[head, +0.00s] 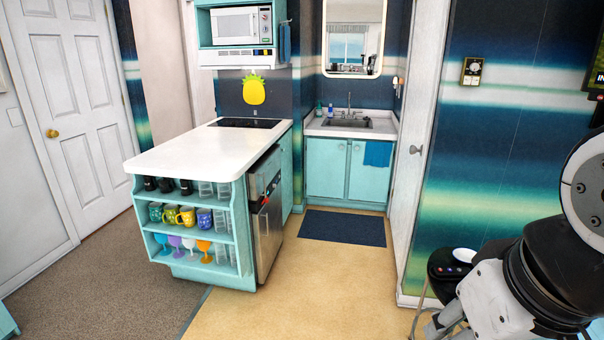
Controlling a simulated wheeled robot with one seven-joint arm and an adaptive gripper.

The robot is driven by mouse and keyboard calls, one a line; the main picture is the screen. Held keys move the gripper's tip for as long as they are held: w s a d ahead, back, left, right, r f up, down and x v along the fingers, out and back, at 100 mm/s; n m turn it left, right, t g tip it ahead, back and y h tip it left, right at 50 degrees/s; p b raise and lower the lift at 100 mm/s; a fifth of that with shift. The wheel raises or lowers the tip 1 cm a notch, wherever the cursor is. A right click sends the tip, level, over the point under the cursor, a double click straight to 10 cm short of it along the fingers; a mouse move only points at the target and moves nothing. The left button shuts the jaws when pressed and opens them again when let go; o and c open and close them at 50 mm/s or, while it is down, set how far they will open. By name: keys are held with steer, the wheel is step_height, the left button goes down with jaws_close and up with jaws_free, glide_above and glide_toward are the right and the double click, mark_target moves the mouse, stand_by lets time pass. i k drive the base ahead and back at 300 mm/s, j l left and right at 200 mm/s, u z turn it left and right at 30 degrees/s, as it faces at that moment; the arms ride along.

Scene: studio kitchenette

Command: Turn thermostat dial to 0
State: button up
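A small wall plate with a round pale dial (473,69) is mounted on the striped blue-green wall at the upper right. It looks like the thermostat. Its markings and the dial's setting are too small to read. My arm fills the lower right corner, in front of and below that wall. My gripper is not in view, and nothing is seen touching the dial.
A white-topped counter (190,150) with shelves of cups stands at left. A sink (352,122) is at the back, with a dark mat (343,228) before it. A small dark stand (447,266) is near my arm. The middle floor is clear.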

mark_target(474, 66)
steer(key=i+l+z, duration=0.15)
steer(key=l, duration=0.2)
steer(key=i+l+z, duration=0.2)
steer(key=l, duration=0.15)
steer(key=i+l+z, duration=0.15)
steer(key=l, duration=0.2)
steer(key=i+j+z, duration=0.5)
steer(key=i+j, duration=0.15)
